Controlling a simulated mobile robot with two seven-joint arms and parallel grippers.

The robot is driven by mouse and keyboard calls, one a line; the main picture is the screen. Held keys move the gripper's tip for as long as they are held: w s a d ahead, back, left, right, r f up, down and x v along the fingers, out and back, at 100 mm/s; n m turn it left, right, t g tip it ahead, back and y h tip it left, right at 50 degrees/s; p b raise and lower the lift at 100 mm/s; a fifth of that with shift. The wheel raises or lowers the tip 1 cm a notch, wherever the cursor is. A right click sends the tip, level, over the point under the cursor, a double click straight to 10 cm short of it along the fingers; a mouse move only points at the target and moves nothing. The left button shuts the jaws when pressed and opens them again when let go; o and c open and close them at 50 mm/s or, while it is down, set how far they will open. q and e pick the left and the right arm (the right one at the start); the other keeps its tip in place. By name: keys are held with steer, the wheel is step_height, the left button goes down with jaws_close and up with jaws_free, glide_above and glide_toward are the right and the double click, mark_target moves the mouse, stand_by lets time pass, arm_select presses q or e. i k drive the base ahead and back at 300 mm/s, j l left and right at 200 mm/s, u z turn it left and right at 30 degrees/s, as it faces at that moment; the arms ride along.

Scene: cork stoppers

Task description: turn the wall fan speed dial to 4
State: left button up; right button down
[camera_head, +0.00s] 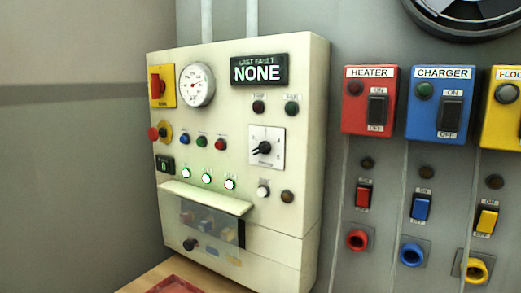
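A black rotary dial (264,148) sits on a white square plate at the right side of the cream control cabinet (240,215). Its pointer appears to point left and slightly down. Its scale marks are too small to read, so I cannot tell whether it is the fan speed dial or what it is set to. Part of a dark round housing (470,14), possibly the wall fan, shows at the top right and is cut off by the picture edge. Neither of my grippers is in view.
The cabinet also carries a gauge (197,85), a display reading NONE (259,70), several buttons and lamps, and a protruding ledge (205,197). HEATER (369,100) and CHARGER (440,104) switch boxes hang to the right. A wooden surface (140,283) lies below. Space before the dial looks clear.

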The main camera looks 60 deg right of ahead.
mark_target(264, 148)
steer(key=z, duration=1.95)
